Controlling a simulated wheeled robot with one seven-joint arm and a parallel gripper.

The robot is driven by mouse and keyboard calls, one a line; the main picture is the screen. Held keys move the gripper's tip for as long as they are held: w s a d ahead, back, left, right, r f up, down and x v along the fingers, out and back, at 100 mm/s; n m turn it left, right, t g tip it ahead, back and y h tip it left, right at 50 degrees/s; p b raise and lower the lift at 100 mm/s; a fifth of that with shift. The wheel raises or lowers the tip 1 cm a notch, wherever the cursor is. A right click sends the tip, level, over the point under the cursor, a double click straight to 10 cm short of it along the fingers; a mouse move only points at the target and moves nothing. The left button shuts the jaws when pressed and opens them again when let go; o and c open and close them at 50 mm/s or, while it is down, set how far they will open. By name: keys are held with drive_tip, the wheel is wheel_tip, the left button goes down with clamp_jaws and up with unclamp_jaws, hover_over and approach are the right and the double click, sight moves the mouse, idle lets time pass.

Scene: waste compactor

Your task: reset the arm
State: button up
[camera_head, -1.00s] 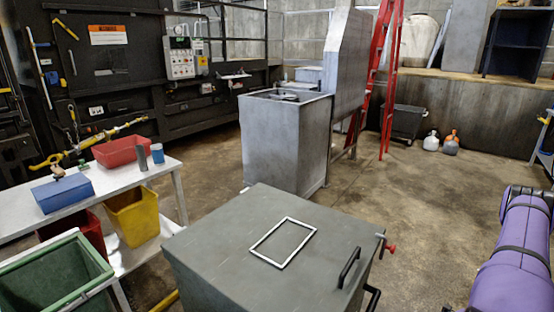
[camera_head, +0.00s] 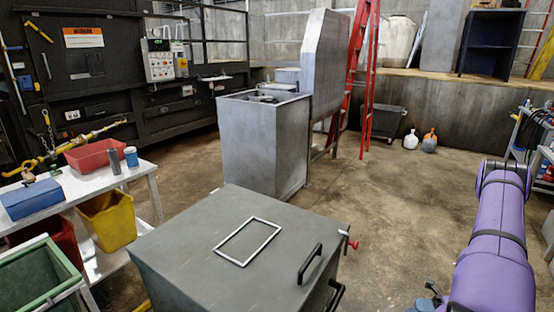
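My purple arm (camera_head: 495,250) shows at the right edge, with its dark joint at the top of the visible part. My gripper is not clearly in view, so I cannot see whether it holds anything. The arm is to the right of the grey lidded box (camera_head: 235,250) and apart from it. The box is closed, with a white rectangular frame (camera_head: 247,241) on its top and a black handle (camera_head: 309,263) near its right edge.
A white table (camera_head: 90,185) at left carries a red bin (camera_head: 92,154) and a blue box (camera_head: 32,198). A metal hopper (camera_head: 262,145) stands behind the grey box. A red ladder (camera_head: 369,85) is farther back. A cart (camera_head: 530,135) stands at far right. The floor between is clear.

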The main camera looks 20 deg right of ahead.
drive_tip(key=w+a+r+n+g+h, duration=0.35)
drive_tip(key=r+n, duration=0.25)
drive_tip(key=r, duration=0.4)
drive_tip(key=w+a+r+n+g+h, duration=0.2)
drive_tip(key=w+a+r+n+g, duration=0.15)
drive_tip(key=r+n, duration=0.45)
drive_tip(key=w+a+r+n+g+h, duration=0.25)
drive_tip(key=w+r+n+g, duration=0.2)
drive_tip(key=r, duration=0.65)
drive_tip(key=s+a+r+n+t+h, duration=0.4)
drive_tip(key=s+a+r+n, duration=0.3)
drive_tip(key=r+n, duration=0.3)
drive_tip(key=s+a+r+n+t+h, duration=0.5)
drive_tip(key=s+a+r+n, duration=0.1)
drive_tip(key=a+r+n, duration=0.4)
drive_tip(key=shift+s+a+r+h, duration=0.3)
drive_tip(key=shift+s+r, duration=0.1)
drive_tip(key=shift+r, duration=0.1)
